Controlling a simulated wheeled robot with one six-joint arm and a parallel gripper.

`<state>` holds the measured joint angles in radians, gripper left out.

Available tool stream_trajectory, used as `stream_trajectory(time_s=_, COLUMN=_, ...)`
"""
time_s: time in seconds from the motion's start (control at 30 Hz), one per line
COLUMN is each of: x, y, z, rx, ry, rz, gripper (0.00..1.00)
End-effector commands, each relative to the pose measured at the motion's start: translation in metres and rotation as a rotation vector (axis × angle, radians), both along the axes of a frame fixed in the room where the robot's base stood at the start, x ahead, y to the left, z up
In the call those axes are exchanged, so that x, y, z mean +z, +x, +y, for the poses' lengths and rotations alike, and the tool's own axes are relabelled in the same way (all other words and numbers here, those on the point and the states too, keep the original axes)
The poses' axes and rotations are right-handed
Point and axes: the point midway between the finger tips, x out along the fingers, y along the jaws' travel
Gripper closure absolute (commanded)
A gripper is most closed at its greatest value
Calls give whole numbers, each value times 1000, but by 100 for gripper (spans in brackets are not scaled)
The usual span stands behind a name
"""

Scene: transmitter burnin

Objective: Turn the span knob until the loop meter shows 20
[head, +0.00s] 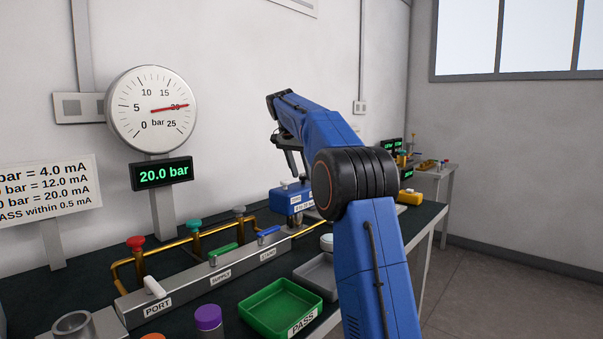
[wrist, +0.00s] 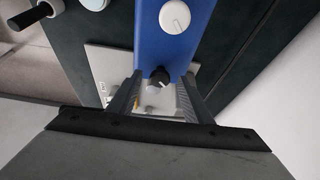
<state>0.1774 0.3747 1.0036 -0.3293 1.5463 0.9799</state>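The blue transmitter (head: 289,200) stands on the dark bench beyond the pipework, partly hidden by my arm. In the wrist view its blue body (wrist: 180,48) carries a white knob (wrist: 174,16) and a black knob (wrist: 159,77); I cannot read which is the span knob. My gripper (wrist: 161,80) is open, with one finger on each side of the black knob and a gap on both sides. In the head view my gripper (head: 291,158) hangs just above the transmitter. I cannot make out a loop meter reading; it may be hidden behind my arm.
The round gauge (head: 152,108) points near 20, and the display (head: 162,173) reads 20.0 bar. Brass pipes with a red valve (head: 135,243) and a manifold (head: 215,275) lie left of the transmitter. A green PASS tray (head: 262,321) and a grey tray (head: 313,271) sit nearer.

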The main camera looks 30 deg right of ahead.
Motion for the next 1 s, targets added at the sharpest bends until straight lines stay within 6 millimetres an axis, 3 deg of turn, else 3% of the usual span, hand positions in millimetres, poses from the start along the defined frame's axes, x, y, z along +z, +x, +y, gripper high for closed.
stream_trajectory(time_s=0.37, x=5, y=-1, z=2, rx=0, ry=0, rz=0, gripper=55)
stream_trajectory(time_s=1.0, x=99, y=-14, z=38, rx=0, ry=-1, rz=-1, gripper=55)
